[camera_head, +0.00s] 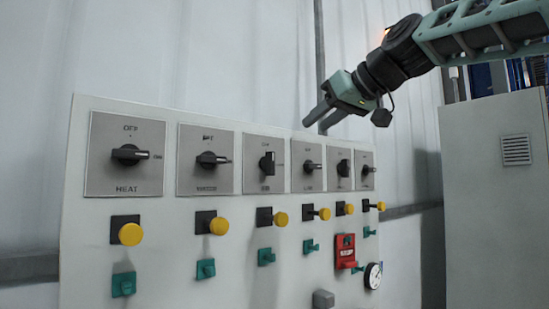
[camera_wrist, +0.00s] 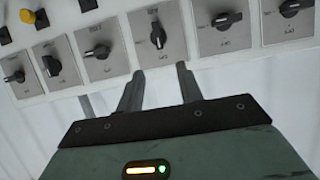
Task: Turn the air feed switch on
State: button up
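A light panel (camera_head: 75,200) carries a row of rotary switches with black handles on grey plates. The leftmost switch (camera_head: 128,154) reads HEAT, with its handle sideways. The second (camera_head: 210,159) and fourth (camera_head: 312,166) handles are also sideways; the third (camera_head: 267,163) and fifth (camera_head: 343,167) stand upright. The other labels are too small to read, so I cannot tell which is the air feed switch. My gripper (camera_head: 315,122) is open and empty, above and in front of the row. In the wrist view the fingertips (camera_wrist: 160,70) point toward the third switch (camera_wrist: 157,36), apart from it.
Yellow knobs (camera_head: 130,234) and green knobs (camera_head: 123,284) sit below the switches. A red device (camera_head: 345,252) and a round gauge (camera_head: 373,276) are at the lower right. A grey cabinet (camera_head: 495,200) stands at right.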

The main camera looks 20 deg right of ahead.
jog(key=p, duration=0.6)
send_near(273, 156)
jog(key=x, duration=0.9)
jog(key=shift+w, duration=0.2)
grip_shut()
